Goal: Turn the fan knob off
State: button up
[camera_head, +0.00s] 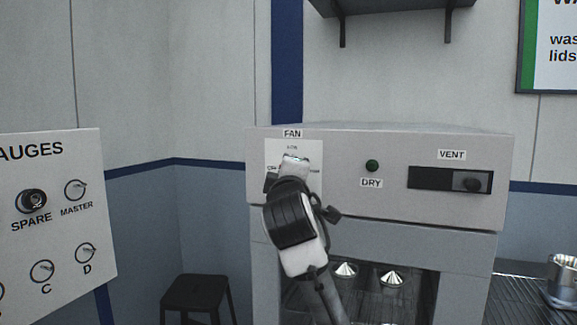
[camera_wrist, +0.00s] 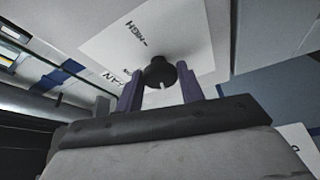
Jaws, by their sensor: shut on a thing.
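The fan knob (camera_wrist: 158,72) is a dark round knob with a short pale mark, on a white plate (camera_wrist: 115,45) with printed setting words; "HIGH" is readable in the wrist view. My gripper (camera_wrist: 160,90) has its two purple fingers on either side of the knob and is shut on it. In the head view my gripper (camera_head: 293,172) reaches up to the plate under the FAN label (camera_head: 292,133) and hides the knob. The small words on the plate are too blurred there to read surely, so I cannot tell which setting the knob points at.
A gauge panel (camera_head: 60,220) stands at left, a black stool (camera_head: 200,290) below. A shelf (camera_head: 390,8) hangs above.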

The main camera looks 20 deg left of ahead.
jog(key=shift+r+n+g+p, duration=0.15)
jog(key=shift+n+g+p, duration=0.25)
jog(key=shift+n+p, duration=0.65)
jog(key=shift+n, duration=0.45)
jog(key=o, duration=1)
jog(key=b+v, duration=0.1)
jog(key=v, duration=0.3)
jog(key=b+v, duration=0.2)
jog(key=v, duration=0.3)
jog(key=b+v, duration=0.2)
jog(key=v, duration=0.2)
jog(key=shift+s+d+r, duration=0.1)
jog(key=shift+s+r, duration=0.15)
jog(key=shift+s, duration=0.15)
